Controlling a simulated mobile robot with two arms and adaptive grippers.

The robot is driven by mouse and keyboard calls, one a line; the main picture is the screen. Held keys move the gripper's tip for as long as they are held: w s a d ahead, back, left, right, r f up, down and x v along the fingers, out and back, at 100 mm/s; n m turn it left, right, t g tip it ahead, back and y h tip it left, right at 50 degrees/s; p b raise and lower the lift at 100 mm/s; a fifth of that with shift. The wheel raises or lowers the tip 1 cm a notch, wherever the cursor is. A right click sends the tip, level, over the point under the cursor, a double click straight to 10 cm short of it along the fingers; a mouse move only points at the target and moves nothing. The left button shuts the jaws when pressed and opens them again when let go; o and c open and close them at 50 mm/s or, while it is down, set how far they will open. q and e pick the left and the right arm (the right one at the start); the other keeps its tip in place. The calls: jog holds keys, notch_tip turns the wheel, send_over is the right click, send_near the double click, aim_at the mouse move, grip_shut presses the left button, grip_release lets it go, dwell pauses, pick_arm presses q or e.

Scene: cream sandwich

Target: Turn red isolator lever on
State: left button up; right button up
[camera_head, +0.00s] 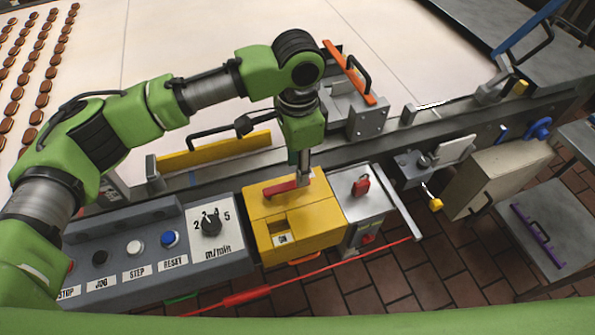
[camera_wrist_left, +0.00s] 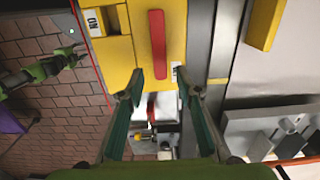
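The red isolator lever (camera_head: 283,189) lies on top of a yellow box (camera_head: 318,217). The lever also shows in the left wrist view (camera_wrist_left: 157,40), lengthwise with its near end by my fingertips. An ON label (camera_head: 283,240) sits on the box beside a recess, away from the lever. A second small label (camera_wrist_left: 175,73) by the lever's near end is too small to read. My left gripper (camera_wrist_left: 164,86) is open, one finger on each side of the lever's line; contact cannot be told. A dark gripper on a green arm, apparently my right gripper (camera_wrist_left: 70,57), is over the floor, apart from the lever.
A grey box with a red handle (camera_head: 361,186) stands right of the yellow box. A control panel (camera_head: 150,262) with buttons and a dial is on the left. A conveyor with yellow and orange guards (camera_head: 350,72) lies behind. Open brick floor (camera_head: 400,280) is in front.

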aim_at(287, 189)
pick_arm(q)
notch_tip(287, 189, down, 4)
jog(key=shift+r, duration=0.25)
jog(key=shift+f, duration=0.3)
pick_arm(e)
jog(key=shift+w+a+r, duration=0.1)
jog(key=shift+w+r, duration=0.15)
jog(key=shift+w, duration=0.35)
jog(key=shift+w+r, duration=0.2)
jog(key=shift+w, duration=0.35)
jog(key=shift+s, duration=0.15)
pick_arm(q)
jog(key=shift+c, duration=1.1)
grip_shut()
pick_arm(e)
jog(key=shift+s, duration=0.25)
pick_arm(q)
jog(key=shift+w+p, duration=0.1)
jog(key=shift+p, duration=0.2)
pick_arm(e)
jog(key=shift+s, duration=0.1)
